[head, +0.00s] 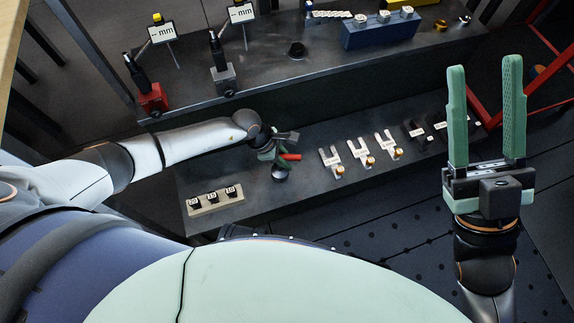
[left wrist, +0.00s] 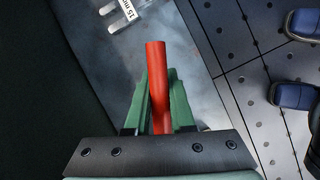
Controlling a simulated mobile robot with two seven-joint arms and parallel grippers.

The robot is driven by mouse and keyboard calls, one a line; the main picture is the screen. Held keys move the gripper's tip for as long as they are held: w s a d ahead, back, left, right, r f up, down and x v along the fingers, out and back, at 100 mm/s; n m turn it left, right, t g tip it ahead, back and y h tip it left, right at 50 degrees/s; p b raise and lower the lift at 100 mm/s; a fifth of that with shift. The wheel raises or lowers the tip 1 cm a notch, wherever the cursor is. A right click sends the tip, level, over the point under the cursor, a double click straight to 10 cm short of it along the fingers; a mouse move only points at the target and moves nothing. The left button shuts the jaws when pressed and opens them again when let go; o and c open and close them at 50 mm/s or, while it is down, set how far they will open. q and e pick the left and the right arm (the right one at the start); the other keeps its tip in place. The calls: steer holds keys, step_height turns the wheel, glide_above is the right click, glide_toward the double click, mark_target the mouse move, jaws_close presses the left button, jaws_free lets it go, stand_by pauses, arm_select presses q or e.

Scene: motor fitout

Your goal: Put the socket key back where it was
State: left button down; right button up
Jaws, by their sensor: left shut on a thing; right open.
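The socket key shows as a red bar (head: 291,156) in the head view, at my left gripper (head: 276,158) over the middle of the lower dark shelf. In the left wrist view the red bar (left wrist: 156,75) rises between the green fingers (left wrist: 160,112), which are shut on it. The rest of the key is hidden. A dark round piece (head: 279,173) shows just below the gripper; I cannot tell whether it belongs to the key or stands on the shelf. My right gripper (head: 486,120) is open and empty, raised at the right, well apart from the key.
A pale rack (head: 215,209) with three black labelled pieces lies left on the lower shelf. Silver forked plates (head: 331,161) with brass knobs lie to the right. The upper shelf (head: 270,75) holds a red-based stand (head: 153,100), a grey-based stand (head: 224,82) and a blue block (head: 378,32).

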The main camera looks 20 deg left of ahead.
arm_select(q)
steer(key=shift+d+f+b, duration=0.15)
steer(key=shift+f+b, duration=0.3)
steer(key=shift+f, duration=0.8)
arm_select(e)
steer(key=shift+a+f, duration=0.2)
steer(key=shift+f, duration=0.85)
arm_select(q)
steer(key=shift+f, duration=0.2)
steer(key=c, duration=0.8)
jaws_free()
steer(key=shift+o, duration=0.2)
arm_select(e)
steer(key=shift+f, duration=0.1)
